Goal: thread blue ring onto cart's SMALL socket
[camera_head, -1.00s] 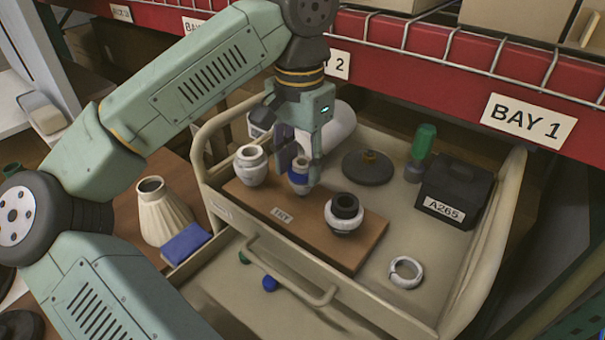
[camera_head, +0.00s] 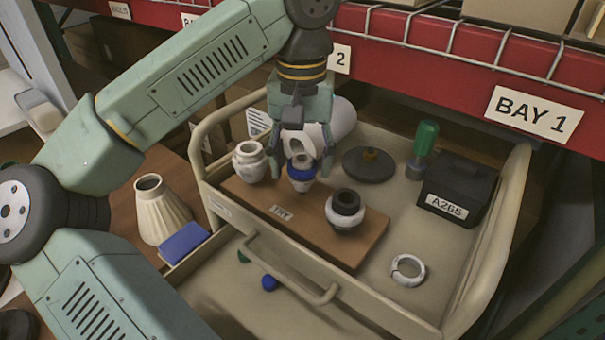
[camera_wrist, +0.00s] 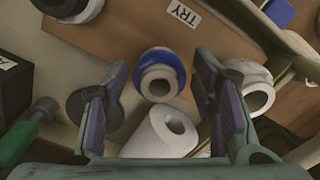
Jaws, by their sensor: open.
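The blue ring (camera_head: 301,174) sits around the middle white socket (camera_head: 302,161) on the wooden board (camera_head: 240,194). This socket looks like the slimmest of the three there. In the wrist view the ring (camera_wrist: 180,67) encircles the socket (camera_wrist: 158,80), whose open top pokes through it. My gripper (camera_head: 310,140) is open and empty above the socket. In the wrist view its fingers (camera_wrist: 160,92) are spread on both sides, apart from the ring. The cart (camera_head: 470,290) holds the board in its upper tray.
A white socket (camera_head: 250,160) stands left of the ring, and one with a black collar (camera_head: 345,210) right. A white cylinder (camera_head: 340,115) and a dark disc (camera_head: 369,165) are behind. A split white ring (camera_head: 408,270), a green-handled tool (camera_head: 425,140) and a black box (camera_head: 458,190) lie right.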

